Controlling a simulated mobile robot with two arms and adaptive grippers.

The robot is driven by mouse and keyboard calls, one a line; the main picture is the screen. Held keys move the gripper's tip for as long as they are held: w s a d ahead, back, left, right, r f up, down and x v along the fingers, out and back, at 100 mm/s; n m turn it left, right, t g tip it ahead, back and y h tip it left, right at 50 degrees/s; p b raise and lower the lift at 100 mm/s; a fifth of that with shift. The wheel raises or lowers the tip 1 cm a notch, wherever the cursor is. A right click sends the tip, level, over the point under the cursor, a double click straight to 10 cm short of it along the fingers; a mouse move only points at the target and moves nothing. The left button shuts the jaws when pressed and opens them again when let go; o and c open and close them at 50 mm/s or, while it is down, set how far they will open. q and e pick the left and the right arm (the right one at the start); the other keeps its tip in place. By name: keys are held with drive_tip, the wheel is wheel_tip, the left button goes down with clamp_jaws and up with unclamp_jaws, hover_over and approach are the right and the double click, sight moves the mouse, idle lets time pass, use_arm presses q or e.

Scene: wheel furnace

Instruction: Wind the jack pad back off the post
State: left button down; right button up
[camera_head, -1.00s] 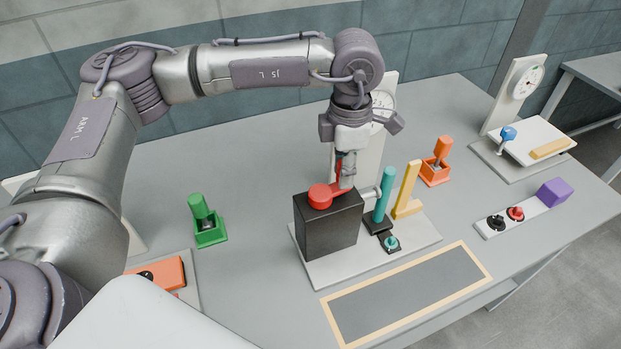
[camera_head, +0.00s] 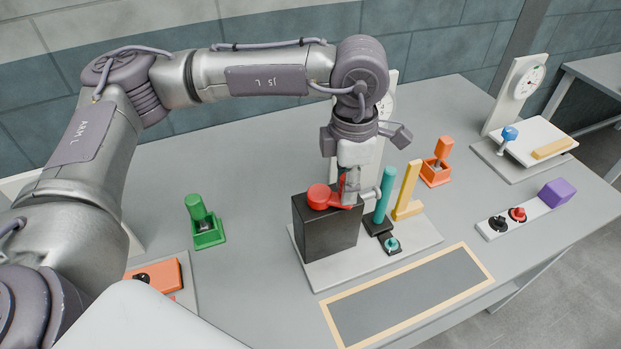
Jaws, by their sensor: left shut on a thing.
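A black box (camera_head: 326,232) stands on a white base plate (camera_head: 318,276) in the middle of the table. A red crank (camera_head: 319,196) lies on top of the box, its arm pointing right. My left gripper (camera_head: 350,190) points down and is shut on the red crank near its right end. A grey rod with a pad (camera_head: 371,194) sticks out to the right of the box, partly hidden by the gripper. A teal post (camera_head: 385,195) stands upright just right of the pad; I cannot tell whether they touch. My right gripper is not in view.
A yellow upright piece (camera_head: 408,192) and a small teal knob (camera_head: 391,244) share the plate. A dial stands behind my gripper. An orange holder (camera_head: 436,172) is to the right, a green one (camera_head: 206,225) to the left. A framed grey area (camera_head: 408,300) in front is clear.

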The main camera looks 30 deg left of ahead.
use_arm(q)
drive_tip(key=shift+s+a, duration=0.2)
drive_tip(key=shift+s, duration=0.35)
drive_tip(key=shift+s+a, duration=0.15)
drive_tip(key=shift+s, duration=0.4)
drive_tip(key=shift+s+a+r+b, duration=0.2)
drive_tip(key=shift+s+a+b, duration=0.35)
drive_tip(key=shift+s+a, duration=0.5)
